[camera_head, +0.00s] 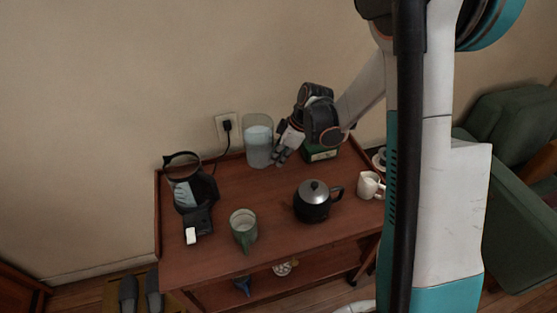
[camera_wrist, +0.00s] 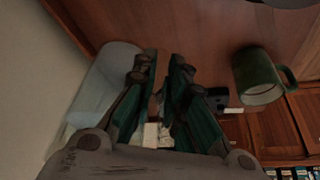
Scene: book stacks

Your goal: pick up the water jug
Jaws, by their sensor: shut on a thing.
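The water jug (camera_head: 258,148) is a clear, pale container with water in it, upright at the back of the wooden cart against the wall. In the wrist view the jug (camera_wrist: 98,88) lies just left of the fingers. My gripper (camera_head: 283,153) reaches down at the jug's right side. In the wrist view my gripper (camera_wrist: 162,65) has its two fingers close together, shut on the jug at that side. The exact spot held is hard to make out, and no clear gap shows between the jug and the cart top.
The cart top (camera_head: 275,205) also bears a black coffee maker (camera_head: 188,190), a green mug (camera_head: 243,226), a dark kettle (camera_head: 313,204), a white mug (camera_head: 369,186) and a green box (camera_head: 320,153). A wall outlet (camera_head: 227,125) with a plugged cord is left of the jug.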

